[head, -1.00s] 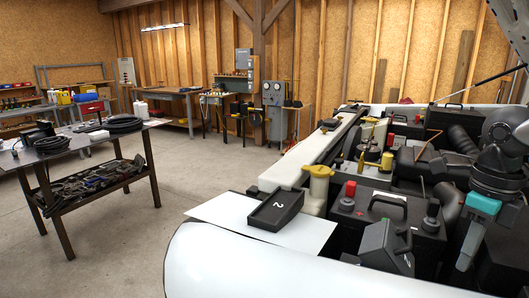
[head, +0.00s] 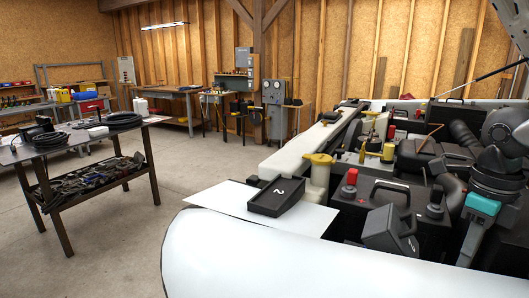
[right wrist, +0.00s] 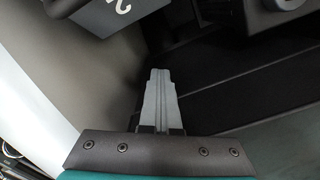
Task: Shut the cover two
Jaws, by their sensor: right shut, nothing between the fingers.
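A black, shallow tray-like part marked 2 (head: 277,196) lies on a white sheet near the front edge of the engine bay. A dark grey hinged-looking box (head: 388,232) with a handle sits tilted to its right; I cannot tell if it is a cover. My right gripper (head: 465,261) points down at the right, beside that box and apart from it. In the right wrist view its grey fingers (right wrist: 160,82) are together and hold nothing. A grey part with a white 2 (right wrist: 118,6) is at the top of that view, partly cut off. My left gripper is out of view.
The white front panel (head: 330,262) fills the foreground. Hoses and engine parts crowd the right. A work table (head: 75,155) stands left, with clear floor between.

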